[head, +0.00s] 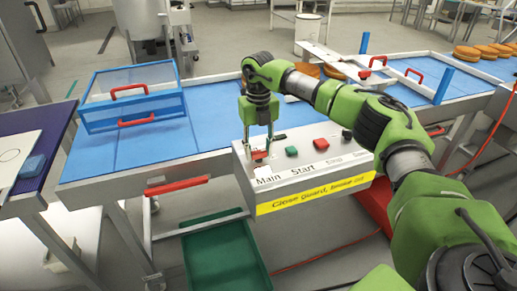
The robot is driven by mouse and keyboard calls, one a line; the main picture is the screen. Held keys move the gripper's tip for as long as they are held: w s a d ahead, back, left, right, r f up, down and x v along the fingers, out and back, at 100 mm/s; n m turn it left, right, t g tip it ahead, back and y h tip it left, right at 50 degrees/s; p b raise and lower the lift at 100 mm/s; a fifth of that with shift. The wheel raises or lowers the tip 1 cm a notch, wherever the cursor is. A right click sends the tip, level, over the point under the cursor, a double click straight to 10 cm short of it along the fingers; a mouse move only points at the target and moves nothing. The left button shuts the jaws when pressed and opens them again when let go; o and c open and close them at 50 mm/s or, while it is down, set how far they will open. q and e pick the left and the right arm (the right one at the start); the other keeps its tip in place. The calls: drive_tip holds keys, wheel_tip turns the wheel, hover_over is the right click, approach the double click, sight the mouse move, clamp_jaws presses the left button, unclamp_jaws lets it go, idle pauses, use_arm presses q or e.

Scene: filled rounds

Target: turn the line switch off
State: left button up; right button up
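The control box (305,172) is white and hangs at the front of the line, with a yellow warning strip along its lower front. A red switch (259,155) sits at its left end above the word "Main". A green button (291,151) is above "Start". A red button (320,142) and a dark knob (347,134) are farther right. My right gripper (260,146) points down over the Main switch, its fingers apart with a gap between them. I cannot tell whether they touch the switch, which they partly cover. My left gripper is not in view.
A blue-framed clear guard (133,95) with red handles stands on the blue conveyor (150,143) at left. Orange rounds (466,53) lie on the belt at far right. A green bin (225,256) is below. A red handle (176,185) juts from the front edge.

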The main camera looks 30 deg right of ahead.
idle(0.4)
drive_tip(key=n+p, duration=0.1)
drive_tip(key=n, duration=0.7)
drive_tip(key=shift+n, duration=0.3)
drive_tip(key=n, duration=0.9)
drive_tip(key=shift+o, duration=0.2)
drive_tip(key=shift+n+p, duration=0.3)
drive_tip(key=o, duration=1.1)
